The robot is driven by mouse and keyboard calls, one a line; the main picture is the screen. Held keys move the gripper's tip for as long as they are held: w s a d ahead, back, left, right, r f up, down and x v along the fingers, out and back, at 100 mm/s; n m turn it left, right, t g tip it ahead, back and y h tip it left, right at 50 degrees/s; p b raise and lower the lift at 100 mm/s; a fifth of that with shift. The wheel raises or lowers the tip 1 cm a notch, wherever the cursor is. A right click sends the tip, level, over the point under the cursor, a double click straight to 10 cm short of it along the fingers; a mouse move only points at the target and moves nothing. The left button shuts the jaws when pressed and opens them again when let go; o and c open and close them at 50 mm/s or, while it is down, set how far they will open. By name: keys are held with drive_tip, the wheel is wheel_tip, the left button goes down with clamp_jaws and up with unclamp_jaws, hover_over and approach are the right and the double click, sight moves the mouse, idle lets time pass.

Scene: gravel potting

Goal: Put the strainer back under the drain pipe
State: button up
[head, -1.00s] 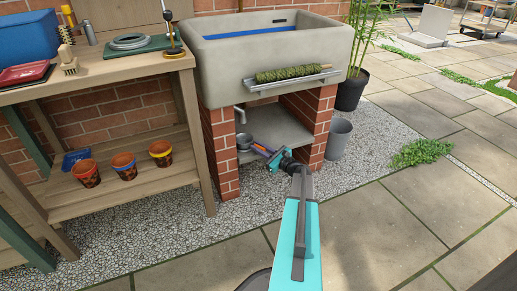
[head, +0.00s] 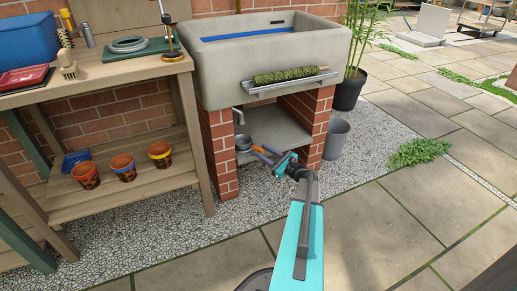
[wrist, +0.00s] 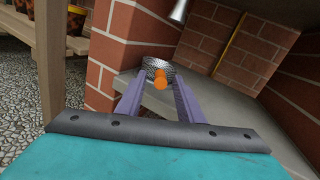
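The grey metal strainer (head: 243,143) sits on the concrete slab under the sink, below the pale drain pipe (head: 239,115). In the wrist view the strainer (wrist: 154,66) is ahead of my gripper, its orange handle (wrist: 160,82) pointing back at me. The drain pipe's lower end (wrist: 179,11) is above and slightly right of it there. My gripper (head: 262,156) reaches in from the front right. In the wrist view the two purple fingers (wrist: 158,90) are apart, one on each side of the handle's end, with gaps showing. Whether they touch the strainer is unclear.
Brick pillars (head: 218,155) (head: 310,120) flank the opening under the concrete sink (head: 280,65). A wooden bench (head: 100,85) with pots on its lower shelf stands at left. A grey bucket (head: 336,139) stands right of the pillars. Paving in front is clear.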

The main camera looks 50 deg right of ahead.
drive_tip(key=s+p, duration=0.2)
drive_tip(key=s, duration=0.5)
drive_tip(key=shift+s, duration=0.35)
drive_tip(key=shift+d, duration=0.1)
